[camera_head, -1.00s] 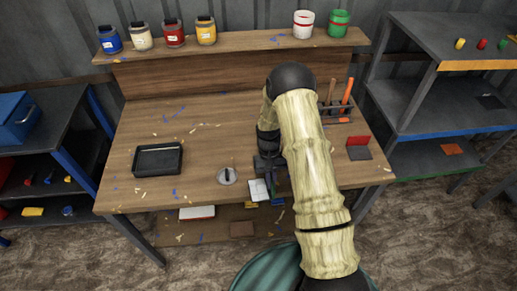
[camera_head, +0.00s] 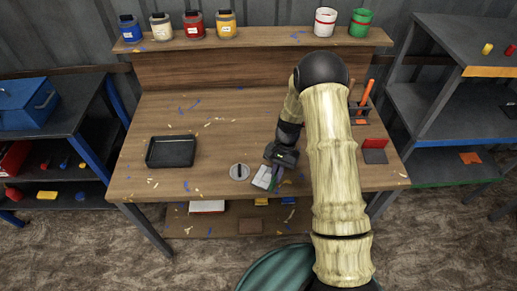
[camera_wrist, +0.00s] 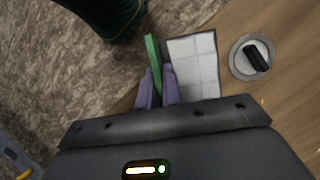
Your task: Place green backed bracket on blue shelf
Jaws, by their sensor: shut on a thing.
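My gripper (camera_wrist: 157,90) is shut on the green backed bracket (camera_wrist: 152,58), its purple fingers either side of the upright green plate. The bracket's pale, grid-marked plate (camera_wrist: 193,60) shows to the right of the fingers. In the head view my gripper (camera_head: 277,168) is at the workbench's front edge, with the pale plate of the bracket (camera_head: 262,178) below it. I cannot tell whether the bracket touches the bench. The blue-edged shelf (camera_head: 455,125) is the middle level of the rack at right; its top is partly bare.
A round grey disc with a black handle (camera_head: 239,171) lies close left of the bracket. A black tray (camera_head: 171,151) is further left. A red backed bracket (camera_head: 374,145) and a tool holder (camera_head: 361,110) are on the bench's right side.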

